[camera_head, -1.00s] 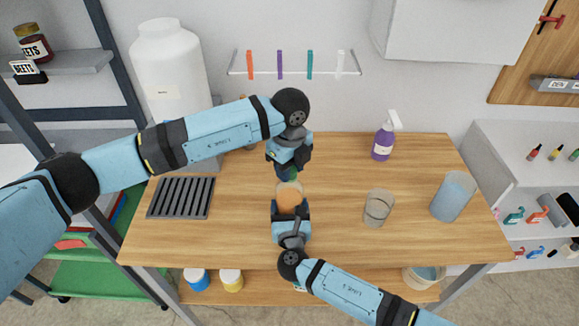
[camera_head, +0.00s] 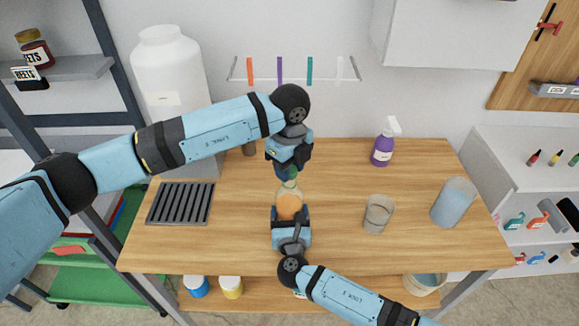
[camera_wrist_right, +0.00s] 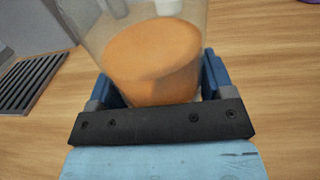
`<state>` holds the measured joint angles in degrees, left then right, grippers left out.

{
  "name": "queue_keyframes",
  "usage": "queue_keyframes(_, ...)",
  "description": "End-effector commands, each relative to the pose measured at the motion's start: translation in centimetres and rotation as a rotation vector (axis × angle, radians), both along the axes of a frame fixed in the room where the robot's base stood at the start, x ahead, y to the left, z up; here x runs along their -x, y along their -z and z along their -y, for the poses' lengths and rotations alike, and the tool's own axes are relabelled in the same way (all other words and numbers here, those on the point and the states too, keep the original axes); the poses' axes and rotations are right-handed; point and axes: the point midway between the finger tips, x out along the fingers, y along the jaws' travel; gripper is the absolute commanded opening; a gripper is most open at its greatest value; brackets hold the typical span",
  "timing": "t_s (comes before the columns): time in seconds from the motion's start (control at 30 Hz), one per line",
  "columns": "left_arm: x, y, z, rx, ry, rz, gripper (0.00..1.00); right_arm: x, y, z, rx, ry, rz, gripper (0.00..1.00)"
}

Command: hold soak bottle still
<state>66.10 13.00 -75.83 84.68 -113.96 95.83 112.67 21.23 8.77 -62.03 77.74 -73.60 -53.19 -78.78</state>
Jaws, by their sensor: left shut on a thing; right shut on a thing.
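The soak bottle (camera_head: 289,206) is a clear container with orange contents, standing about upright over the middle of the table. My right gripper (camera_head: 290,216) is around its lower part and shut on it. In the right wrist view the bottle (camera_wrist_right: 152,62) sits between the fingers, and its orange contents have a flat top. My left gripper (camera_head: 288,168) is directly above the bottle's top, pointing down and shut on a small green thing, perhaps a cap. The fingers hide most of it. I cannot tell whether the green thing touches the bottle.
The wooden table (camera_head: 220,240) is clear around the bottle. A purple spray bottle (camera_head: 383,150) is behind. A dark slotted rack (camera_head: 180,203) lies at left, near a big white jug (camera_head: 168,75).

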Motion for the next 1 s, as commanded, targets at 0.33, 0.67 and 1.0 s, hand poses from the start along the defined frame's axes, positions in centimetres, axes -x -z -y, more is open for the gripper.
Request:
queue_keyframes(0.33,0.0,-3.4,0.0,0.000,0.001,0.001,0.07,0.0,0.1,0.1,0.001,0.001,-0.002,0.09)
queue_keyframes(0.67,0.0,-4.0,0.0,0.001,0.000,0.001,0.07,0.0,0.1,0.1,0.001,0.001,-0.001,0.86)
queue_keyframes(1.0,0.0,-4.0,0.0,0.000,0.000,0.000,0.07,0.3,0.1,0.0,0.000,0.000,-0.001,1.00)
